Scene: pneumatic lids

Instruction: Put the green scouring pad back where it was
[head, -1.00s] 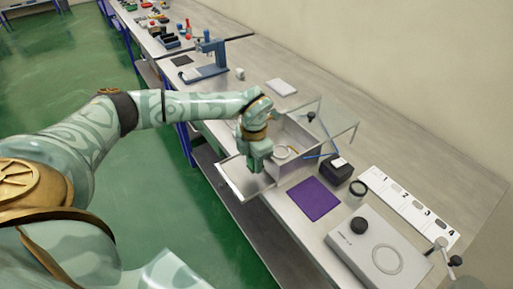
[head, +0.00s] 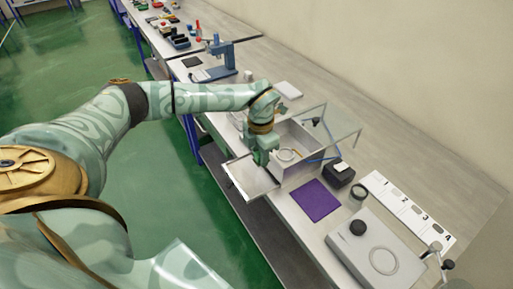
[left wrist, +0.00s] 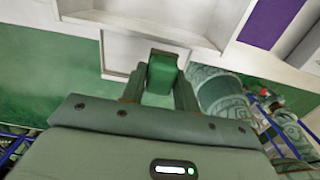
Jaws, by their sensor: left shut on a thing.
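The green scouring pad (left wrist: 162,73) shows between my left fingertips in the left wrist view, and the jaws are shut on it. In the head view my left gripper (head: 262,158) points down at the near side of an open grey box (head: 303,166), above the inner edge of a flat metal panel or tray (head: 252,184). The pad is hard to separate from the green gripper there. In the left wrist view the pale box (left wrist: 150,18) lies just beyond the pad. I cannot tell whether they touch. My right gripper is not in view.
A clear lid (head: 343,121) stands raised over the box. A ring-shaped thing (head: 288,155) lies inside. To the right are a purple mat (head: 316,201), a black block (head: 339,174), a white device (head: 375,258) and a numbered strip (head: 409,212). A blue stand (head: 218,58) is farther back.

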